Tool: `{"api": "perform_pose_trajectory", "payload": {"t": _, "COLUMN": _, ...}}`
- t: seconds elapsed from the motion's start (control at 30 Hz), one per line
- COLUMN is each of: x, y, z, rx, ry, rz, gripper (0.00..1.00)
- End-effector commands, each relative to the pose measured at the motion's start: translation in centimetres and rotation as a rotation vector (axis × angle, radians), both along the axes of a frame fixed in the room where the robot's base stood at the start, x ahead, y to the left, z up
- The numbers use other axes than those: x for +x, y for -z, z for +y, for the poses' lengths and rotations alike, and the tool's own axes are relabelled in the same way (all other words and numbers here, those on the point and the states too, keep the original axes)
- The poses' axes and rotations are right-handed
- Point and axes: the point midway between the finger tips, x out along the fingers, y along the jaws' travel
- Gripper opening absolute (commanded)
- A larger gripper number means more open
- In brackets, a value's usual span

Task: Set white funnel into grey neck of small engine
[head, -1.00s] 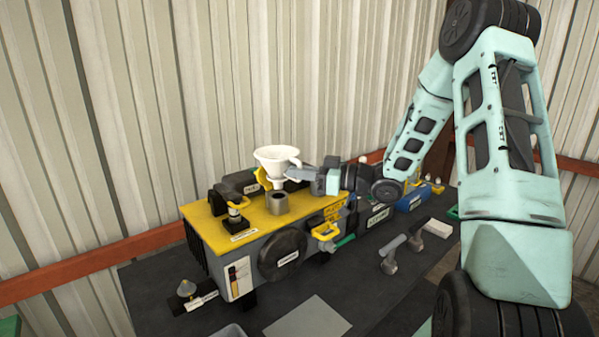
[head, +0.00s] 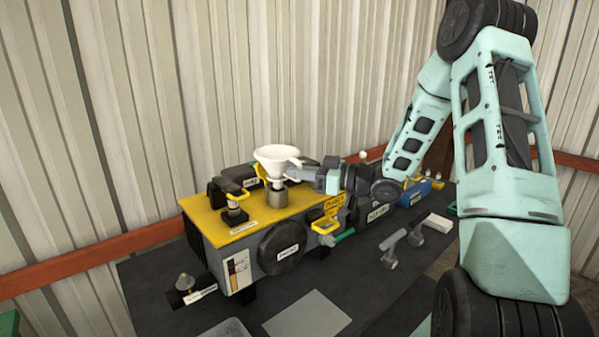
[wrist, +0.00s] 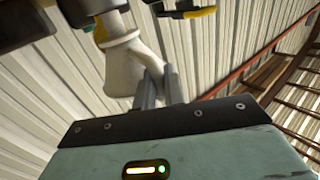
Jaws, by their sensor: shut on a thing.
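The white funnel (head: 276,157) is upright over the grey neck (head: 277,193) on the yellow top of the small engine (head: 222,232). Its cone sits right at the neck's mouth and its spout is hidden, apparently inside the neck. My gripper (head: 297,172) reaches in from the right and is shut on the funnel's handle side. In the wrist view the two fingers (wrist: 157,88) pinch the white funnel (wrist: 123,68).
A yellow-handled part (head: 235,208) stands on the engine left of the neck. A yellow handle (head: 327,226) and green grip (head: 344,236) project at the right. A grey plate (head: 308,314) lies on the dark bench (head: 165,300). Grey pipe parts (head: 393,245) and a white block (head: 438,222) lie right.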

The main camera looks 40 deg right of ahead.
Motion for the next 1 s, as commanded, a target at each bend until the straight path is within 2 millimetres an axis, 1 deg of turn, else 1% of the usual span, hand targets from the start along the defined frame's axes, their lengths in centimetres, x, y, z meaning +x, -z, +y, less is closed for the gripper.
{"api": "perform_pose_trajectory", "payload": {"t": 1.0, "x": 0.0, "y": 3.0, "z": 0.0, "rx": 0.0, "ry": 0.0, "rz": 0.0, "gripper": 0.0}}
